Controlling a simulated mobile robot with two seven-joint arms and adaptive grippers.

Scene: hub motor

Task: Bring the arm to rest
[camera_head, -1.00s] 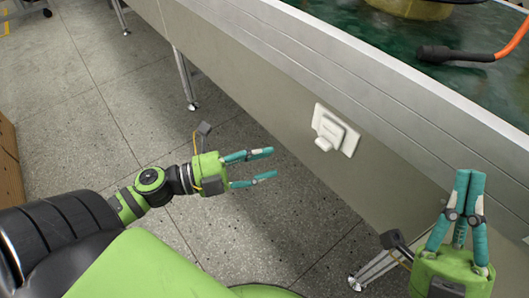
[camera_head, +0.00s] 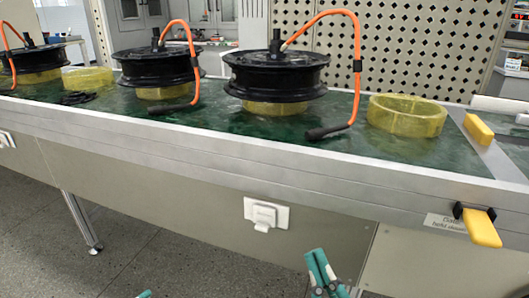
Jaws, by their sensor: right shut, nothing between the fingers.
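My right gripper (camera_head: 318,267) shows at the bottom edge of the head view, below the white socket on the bench front. Its teal fingers point up and are shut with nothing between them. It is apart from the bench. Of my left gripper, only a small teal fingertip (camera_head: 144,294) shows at the bottom edge. The rest of it is out of the frame, so its opening cannot be judged. Both arms are hidden below the frame.
A long bench (camera_head: 200,141) crosses the view. Black hub motors with orange cables, such as this one (camera_head: 276,75), stand on yellow rings. An empty yellow ring (camera_head: 406,115) is at right. A yellow handle (camera_head: 482,228) and a white socket (camera_head: 266,214) stick out from the bench front.

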